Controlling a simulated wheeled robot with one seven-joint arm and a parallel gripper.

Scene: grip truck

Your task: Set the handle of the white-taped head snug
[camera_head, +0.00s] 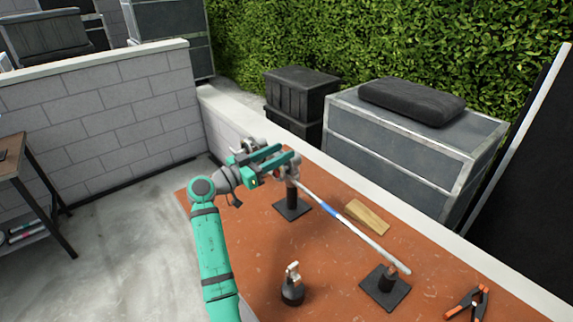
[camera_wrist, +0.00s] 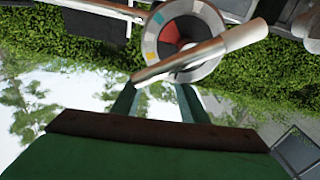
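My gripper (camera_head: 282,161) is at the head on top of the rear post (camera_head: 291,195), at the upper end of a long rod. In the wrist view its two teal fingers (camera_wrist: 158,98) are apart. Just beyond them is the round head (camera_wrist: 152,45), with a pale ring, coloured patches and a red centre. A silver handle (camera_wrist: 225,45) crosses the front of this head at a slant. I cannot tell whether the fingers touch the handle. White tape is not clear in the head view, where my gripper partly hides the head.
The pale rod (camera_head: 365,237) with a blue band slopes to a front stand (camera_head: 385,288). A wooden wedge (camera_head: 367,217), an orange-tipped clamp (camera_head: 468,303) and a small dark-based fitting (camera_head: 292,287) are on the brown tabletop (camera_head: 335,270). A low wall runs behind.

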